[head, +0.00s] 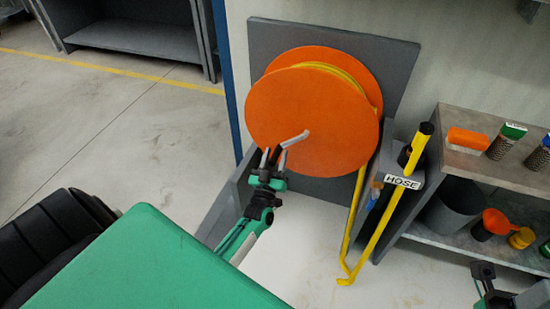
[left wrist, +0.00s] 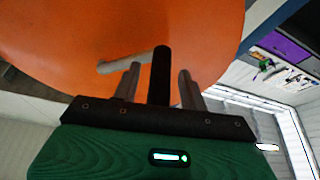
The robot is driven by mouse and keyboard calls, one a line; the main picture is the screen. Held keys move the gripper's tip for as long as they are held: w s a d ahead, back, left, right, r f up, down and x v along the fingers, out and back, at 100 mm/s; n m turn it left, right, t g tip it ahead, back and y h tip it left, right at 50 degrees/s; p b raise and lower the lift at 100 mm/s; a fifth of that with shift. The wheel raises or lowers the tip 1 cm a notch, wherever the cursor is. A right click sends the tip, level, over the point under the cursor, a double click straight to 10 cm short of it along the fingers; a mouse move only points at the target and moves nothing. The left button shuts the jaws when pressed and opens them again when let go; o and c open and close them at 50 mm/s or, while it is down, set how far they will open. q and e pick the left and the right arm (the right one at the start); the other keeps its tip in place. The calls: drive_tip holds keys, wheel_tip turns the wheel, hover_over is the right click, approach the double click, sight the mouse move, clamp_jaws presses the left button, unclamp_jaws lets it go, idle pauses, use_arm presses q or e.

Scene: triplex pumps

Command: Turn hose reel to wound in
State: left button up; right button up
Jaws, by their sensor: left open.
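The hose reel (head: 300,110) is a large orange disc with yellow hose wound behind it, mounted on a grey back panel. Its crank is a grey arm (head: 295,139) near the disc's middle, also in the left wrist view (left wrist: 122,63). The crank ends in a black grip (left wrist: 160,75) that points towards my wrist. My left gripper (head: 274,159) is open, with its two grey fingers on either side of the black grip in the left wrist view (left wrist: 158,88). Whether they touch it is unclear. My right gripper (head: 488,285) shows partly at the lower right; its fingers are unclear.
Yellow hose (head: 355,225) hangs from the reel beside a post with a HOSE label (head: 403,182) and a yellow rod-like nozzle. A grey shelf (head: 480,165) with small containers stands at the right. A low grey panel (head: 222,210) stands left of the gripper.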

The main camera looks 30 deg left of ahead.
use_arm(q)
clamp_jaws()
drive_tip(key=shift+r, duration=0.1)
